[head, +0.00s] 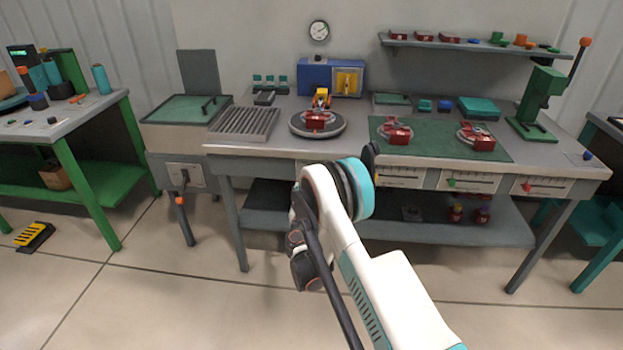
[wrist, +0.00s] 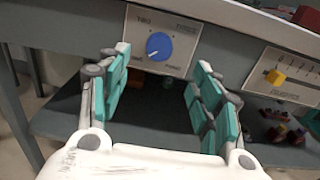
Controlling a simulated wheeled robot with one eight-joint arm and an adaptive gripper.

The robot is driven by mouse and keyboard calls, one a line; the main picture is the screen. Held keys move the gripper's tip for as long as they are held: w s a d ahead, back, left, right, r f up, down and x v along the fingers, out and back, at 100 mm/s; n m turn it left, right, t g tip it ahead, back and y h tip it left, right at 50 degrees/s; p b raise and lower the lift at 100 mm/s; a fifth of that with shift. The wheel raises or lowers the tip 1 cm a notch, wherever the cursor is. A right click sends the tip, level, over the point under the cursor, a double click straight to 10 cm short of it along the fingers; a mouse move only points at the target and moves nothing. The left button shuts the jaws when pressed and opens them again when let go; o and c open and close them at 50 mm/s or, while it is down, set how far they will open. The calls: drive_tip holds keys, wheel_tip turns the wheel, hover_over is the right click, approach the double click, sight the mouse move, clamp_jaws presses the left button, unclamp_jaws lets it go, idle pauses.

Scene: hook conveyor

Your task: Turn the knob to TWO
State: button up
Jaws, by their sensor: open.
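The blue round knob (wrist: 159,46) sits on a pale panel (wrist: 187,30) on the bench's front edge in the wrist view. A white mark on the knob points to the lower left, toward a label that seems to read ONE. TWO is at the panel's upper left and what looks like THREE at its upper right; the lower right label is too small to read. My gripper (wrist: 162,62) is open and empty, its teal-padded fingers left and right of the knob's line, apparently short of it. In the head view my arm hides the knob and gripper.
A slider panel with a yellow handle (wrist: 276,76) is right of the knob. The bench (head: 265,136) carries a round turntable (head: 333,130), a slatted rack (head: 243,122) and red parts on a green mat (head: 436,151). A lower shelf (head: 490,232) runs beneath. The floor in front is clear.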

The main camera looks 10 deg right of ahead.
drive_tip(key=b+x, duration=0.2)
drive_tip(key=x, duration=0.8)
drive_tip(key=shift+b, duration=0.4)
drive_tip(key=shift+w, duration=0.15)
drive_tip(key=c, duration=1.1)
